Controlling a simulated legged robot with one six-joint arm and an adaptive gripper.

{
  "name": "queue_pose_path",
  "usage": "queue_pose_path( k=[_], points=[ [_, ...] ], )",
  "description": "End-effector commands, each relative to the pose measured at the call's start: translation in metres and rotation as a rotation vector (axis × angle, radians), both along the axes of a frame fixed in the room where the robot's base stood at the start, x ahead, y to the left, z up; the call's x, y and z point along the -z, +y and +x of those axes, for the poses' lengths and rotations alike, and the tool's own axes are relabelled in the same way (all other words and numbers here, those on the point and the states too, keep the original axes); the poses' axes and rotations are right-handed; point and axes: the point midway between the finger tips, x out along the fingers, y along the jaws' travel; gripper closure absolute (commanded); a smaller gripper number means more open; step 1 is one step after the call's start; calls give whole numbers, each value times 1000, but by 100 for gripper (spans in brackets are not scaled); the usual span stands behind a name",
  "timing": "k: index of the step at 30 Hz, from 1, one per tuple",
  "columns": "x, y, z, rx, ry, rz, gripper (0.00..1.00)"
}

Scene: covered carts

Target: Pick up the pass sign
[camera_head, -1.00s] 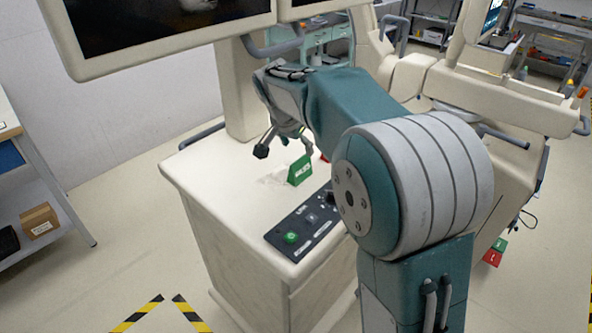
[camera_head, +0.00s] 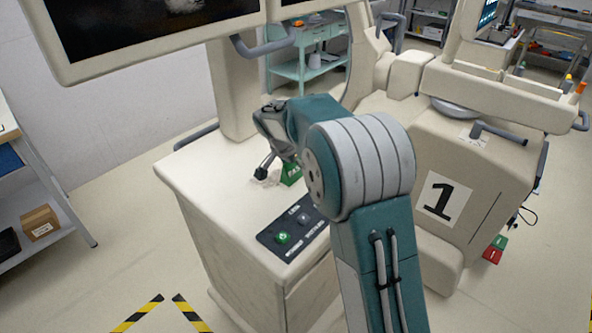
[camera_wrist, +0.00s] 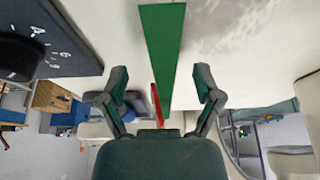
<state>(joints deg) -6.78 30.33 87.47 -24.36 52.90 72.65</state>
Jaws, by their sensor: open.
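The pass sign (camera_head: 290,175) is a small green tent-shaped sign with white lettering on the cream cart top, partly hidden by my arm in the head view. In the wrist view the green sign (camera_wrist: 163,50) appears edge-on as a long green strip between the two fingers. My gripper (camera_wrist: 162,80) is open, with one finger on each side of the sign and gaps showing on both sides. In the head view my gripper (camera_head: 277,164) is low over the cart top at the sign. A thin red piece (camera_wrist: 155,103) shows beside the green strip.
A dark control panel (camera_head: 296,228) with a green button lies on the cart top (camera_head: 215,190) nearer the front. A large monitor (camera_head: 150,60) overhangs behind. Cart 1 (camera_head: 450,190) stands right.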

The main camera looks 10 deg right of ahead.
Motion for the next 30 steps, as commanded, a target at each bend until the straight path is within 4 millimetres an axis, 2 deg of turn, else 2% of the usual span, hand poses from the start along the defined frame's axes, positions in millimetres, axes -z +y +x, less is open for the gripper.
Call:
queue_pose_path(
  k=[3,9,10,12,15,26,30],
  points=[
    [12,-2,3,-2,0,-1,17],
    [13,-4,3,-1,-1,0,17],
    [13,-4,3,-1,-1,0,26],
    [13,-5,3,-2,-1,1,54],
    [13,-6,3,-1,-1,2,82],
    [13,-4,3,-2,0,0,84],
    [7,-4,4,-1,-2,0,84]
  ],
)
